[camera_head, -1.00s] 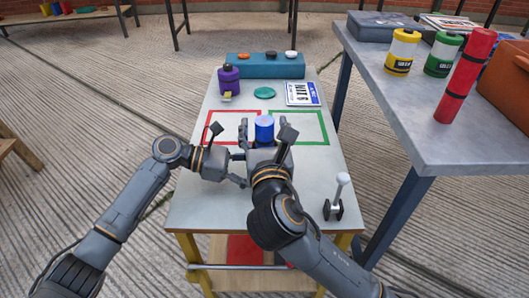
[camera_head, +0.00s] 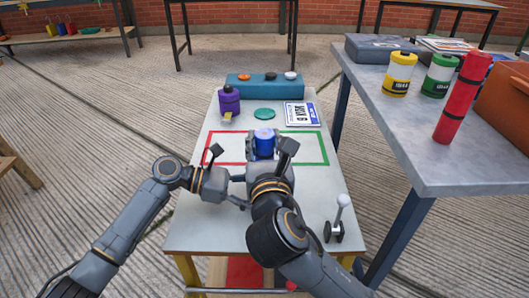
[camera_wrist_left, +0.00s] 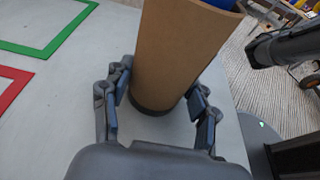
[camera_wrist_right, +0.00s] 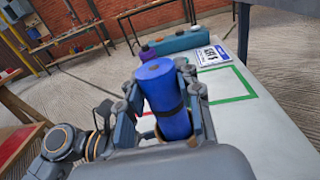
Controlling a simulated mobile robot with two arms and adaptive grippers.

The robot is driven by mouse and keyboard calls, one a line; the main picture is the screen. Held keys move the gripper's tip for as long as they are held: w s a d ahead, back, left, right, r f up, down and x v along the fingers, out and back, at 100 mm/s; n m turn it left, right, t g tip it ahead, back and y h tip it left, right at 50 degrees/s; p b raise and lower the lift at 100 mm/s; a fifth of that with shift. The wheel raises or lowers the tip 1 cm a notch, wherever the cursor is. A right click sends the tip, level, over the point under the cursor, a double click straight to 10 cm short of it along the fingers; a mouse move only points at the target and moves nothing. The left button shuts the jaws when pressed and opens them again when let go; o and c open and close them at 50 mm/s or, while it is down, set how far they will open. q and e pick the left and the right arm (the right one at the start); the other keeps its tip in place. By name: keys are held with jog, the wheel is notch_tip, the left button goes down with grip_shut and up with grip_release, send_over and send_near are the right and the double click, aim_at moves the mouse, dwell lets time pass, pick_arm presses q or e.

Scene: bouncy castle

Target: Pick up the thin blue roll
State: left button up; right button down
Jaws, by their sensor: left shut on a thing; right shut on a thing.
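The thin blue roll (camera_head: 265,145) stands roughly upright near the middle of the small table. In the right wrist view the roll (camera_wrist_right: 168,100) has a dark band, and my right gripper (camera_wrist_right: 165,108) is shut around it. In the head view my right gripper (camera_head: 268,160) hides its lower part. My left gripper (camera_head: 238,190) is lower and to the left. In the left wrist view, my left gripper (camera_wrist_left: 163,95) is shut on a brown cardboard tube (camera_wrist_left: 180,55) with a dark base. Blue shows at the tube's top. How deep the roll sits is hidden.
The small table (camera_head: 200,225) carries a purple canister (camera_head: 229,100), green disc (camera_head: 264,114), plate card (camera_head: 300,114), teal box (camera_head: 265,88) and lever (camera_head: 337,220). A higher table (camera_head: 440,150) at right holds a red roll (camera_head: 462,98) and yellow and green canisters.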

notch_tip(320, 180, up, 16)
dwell(0.3)
pick_arm(q)
jog(key=o, duration=0.9)
jog(key=shift+o, duration=0.2)
pick_arm(e)
jog(key=shift+f, duration=0.1)
pick_arm(q)
jog(key=shift+a, duration=0.1)
